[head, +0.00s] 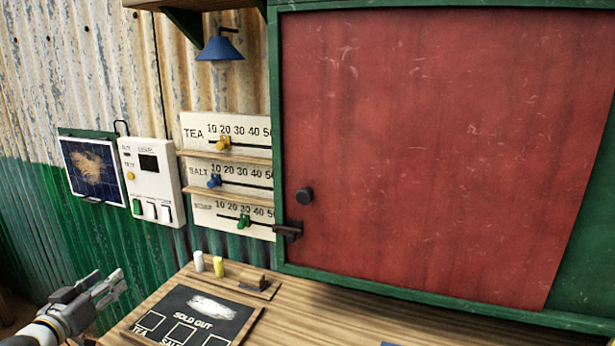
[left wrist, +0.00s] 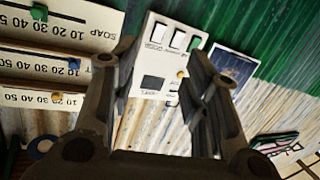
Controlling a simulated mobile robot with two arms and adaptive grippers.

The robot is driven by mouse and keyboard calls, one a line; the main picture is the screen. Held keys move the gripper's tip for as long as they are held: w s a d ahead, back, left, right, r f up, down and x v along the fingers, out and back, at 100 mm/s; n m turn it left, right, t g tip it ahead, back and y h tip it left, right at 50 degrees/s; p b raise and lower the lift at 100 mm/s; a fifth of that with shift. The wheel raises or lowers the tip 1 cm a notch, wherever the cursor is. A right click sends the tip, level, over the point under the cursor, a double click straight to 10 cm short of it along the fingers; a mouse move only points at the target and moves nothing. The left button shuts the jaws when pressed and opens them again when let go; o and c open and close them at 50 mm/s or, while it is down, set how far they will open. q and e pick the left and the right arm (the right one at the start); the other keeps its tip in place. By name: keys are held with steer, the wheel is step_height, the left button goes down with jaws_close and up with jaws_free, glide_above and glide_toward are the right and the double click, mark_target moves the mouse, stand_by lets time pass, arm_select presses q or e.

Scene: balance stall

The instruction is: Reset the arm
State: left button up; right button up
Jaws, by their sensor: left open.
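My left gripper (head: 112,285) is at the lower left of the head view, in front of the green corrugated wall and left of the chalkboard. Its two fingers are apart, with nothing between them. In the left wrist view its open fingers (left wrist: 165,85) frame a white switch box (left wrist: 155,60) on the wall, some distance beyond them. That white box (head: 153,183) also shows in the head view, with a dark display, a yellow button and several switches. My right gripper is in neither view.
A wooden counter (head: 330,318) holds a "SOLD OUT" chalkboard (head: 232,317) and two chalk pieces, white (head: 199,261) and yellow (head: 218,266). A red panel (head: 430,150) with a dark knob fills the right. TEA and SALT slider scales (head: 190,158) and a solar panel (head: 90,170) hang left.

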arm_select(q)
steer(key=a+r+m+t+y, duration=0.1)
steer(key=a+r+m+y, duration=0.35)
steer(key=a+m, duration=0.5)
steer(key=s+f+n+g, duration=0.2)
steer(key=f, duration=1.1)
steer(key=s+f+n+g, duration=0.2)
steer(key=f, duration=1.1)
steer(key=s+d+f+g, duration=0.25)
steer(key=s+f, duration=0.35)
steer(key=f, duration=0.4)
steer(key=s+d+f+g, duration=0.2)
steer(key=s+d+f, duration=0.2)
steer(key=s+f, duration=0.5)
steer(key=s+d+f+n+g+h, duration=0.1)
steer(key=s+d+f+g, duration=0.1)
steer(key=s+d+f, duration=0.45)
steer(key=s+d+f+n+g+h, duration=0.15)
steer(key=s+d+f, duration=0.25)
steer(key=s+f, duration=0.55)
steer(key=s+d+f+g, duration=0.2)
steer(key=s+d+f, duration=0.2)
steer(key=s+d, duration=0.3)
steer(key=s+d+f+g+h, duration=0.1)
steer(key=s+d+f, duration=0.3)
steer(key=s, duration=1)
steer(key=d+g, duration=0.1)
steer(key=d, duration=0.2)
steer(key=shift+g, duration=0.3)
